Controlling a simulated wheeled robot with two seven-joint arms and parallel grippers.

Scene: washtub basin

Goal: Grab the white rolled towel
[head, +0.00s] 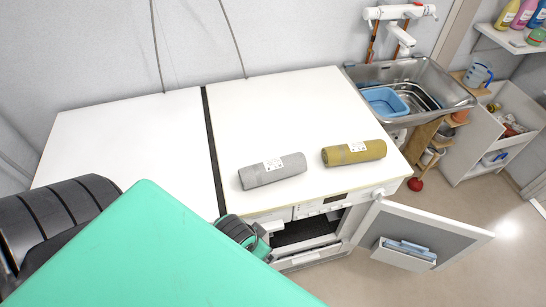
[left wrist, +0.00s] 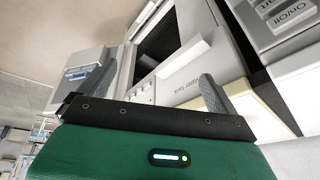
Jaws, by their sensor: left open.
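A pale grey-white rolled towel (head: 272,171) with a small white label lies on the white machine top, near its front edge, in the head view. A mustard-yellow rolled towel (head: 354,152) lies to its right, apart from it. My left gripper (head: 262,238) is at the front edge of the machine, below and in front of the pale towel, and not touching it. It is partly hidden by my green arm. In the left wrist view my left gripper (left wrist: 140,90) is open, with nothing seen between its fingers. Neither towel shows in that view. My right gripper is not in view.
The machine's door (head: 425,232) hangs open at the front right, below the top. A metal sink (head: 410,88) holding a blue basin (head: 385,101) stands at the back right. Shelves with bottles and a cabinet stand far right. The rest of the white top (head: 285,110) is clear.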

